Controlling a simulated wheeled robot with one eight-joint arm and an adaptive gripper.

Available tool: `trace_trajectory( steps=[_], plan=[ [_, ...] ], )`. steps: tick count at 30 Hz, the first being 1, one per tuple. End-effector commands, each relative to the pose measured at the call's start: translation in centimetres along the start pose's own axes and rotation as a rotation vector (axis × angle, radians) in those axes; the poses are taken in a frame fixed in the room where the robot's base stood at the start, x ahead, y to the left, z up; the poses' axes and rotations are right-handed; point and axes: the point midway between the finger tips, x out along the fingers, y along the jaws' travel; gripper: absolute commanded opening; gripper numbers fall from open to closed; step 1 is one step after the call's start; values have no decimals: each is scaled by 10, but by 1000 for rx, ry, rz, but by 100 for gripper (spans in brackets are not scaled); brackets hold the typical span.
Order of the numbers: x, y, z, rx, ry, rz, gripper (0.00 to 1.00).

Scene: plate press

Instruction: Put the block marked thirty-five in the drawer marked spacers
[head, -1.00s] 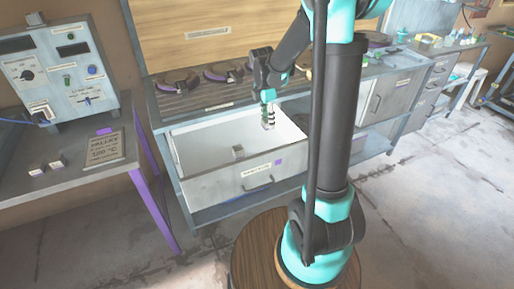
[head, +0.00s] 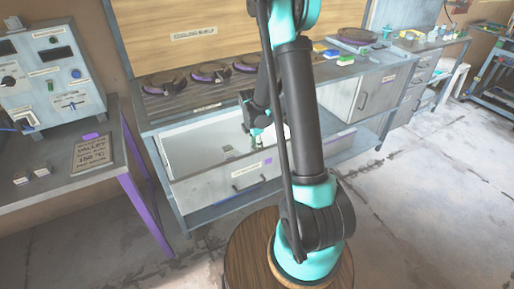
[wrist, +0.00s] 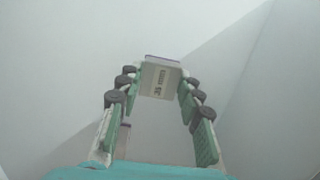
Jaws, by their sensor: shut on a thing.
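A pale block (wrist: 160,80) sits between my fingertips in the wrist view. Its dark marking looks like 35 but is small and turned. My gripper (wrist: 160,85) is shut on it. In the head view my gripper (head: 256,138) is down inside the open white drawer (head: 190,150), partly hidden by my arm, and the held block cannot be made out. The drawer's front has a small label (head: 246,171), too small to read, with a purple mark beside it. Another small block (head: 228,149) is in the drawer, left of my gripper.
Two small pale blocks (head: 41,172) lie on the left table by a sign (head: 92,153) and a control box (head: 45,75). Dark round plates with purple parts (head: 165,84) stand on the shelf above the drawer. A closed cabinet (head: 370,92) is to the right.

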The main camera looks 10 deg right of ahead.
Motion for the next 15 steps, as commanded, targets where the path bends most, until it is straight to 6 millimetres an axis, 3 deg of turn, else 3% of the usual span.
trace_trajectory(
  steps=[13,14,15],
  plan=[
    [6,0,-1,0,0,0,2],
    [6,0,-1,0,0,0,39],
    [5,0,-1,0,0,0,44]
  ],
)
